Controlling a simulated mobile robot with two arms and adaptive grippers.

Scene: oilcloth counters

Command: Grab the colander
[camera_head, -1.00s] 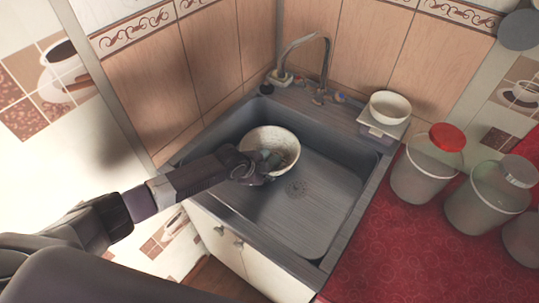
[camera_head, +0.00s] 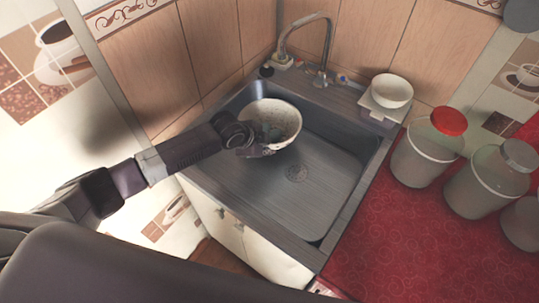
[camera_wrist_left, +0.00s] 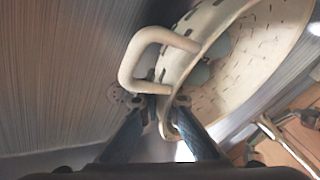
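The colander (camera_head: 285,117) is a pale bowl with slots, over the back left of the sink basin (camera_head: 310,197). In the left wrist view the colander (camera_wrist_left: 270,75) looks tilted and shows a looped handle (camera_wrist_left: 135,62). Some grey-green pieces (camera_wrist_left: 202,72) lie inside it. My left gripper (camera_head: 258,146) is at its near side. In the left wrist view the fingers (camera_wrist_left: 163,112) are on both sides of its rim near the handle, closed on it. The contact is partly hidden. My right gripper is not in view.
The faucet (camera_head: 327,45) stands behind the basin. A white bowl (camera_head: 391,91) sits on a small box at the back right corner. Clear jars (camera_head: 425,160) stand on the red counter (camera_head: 385,235) at right. The front right of the basin is clear.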

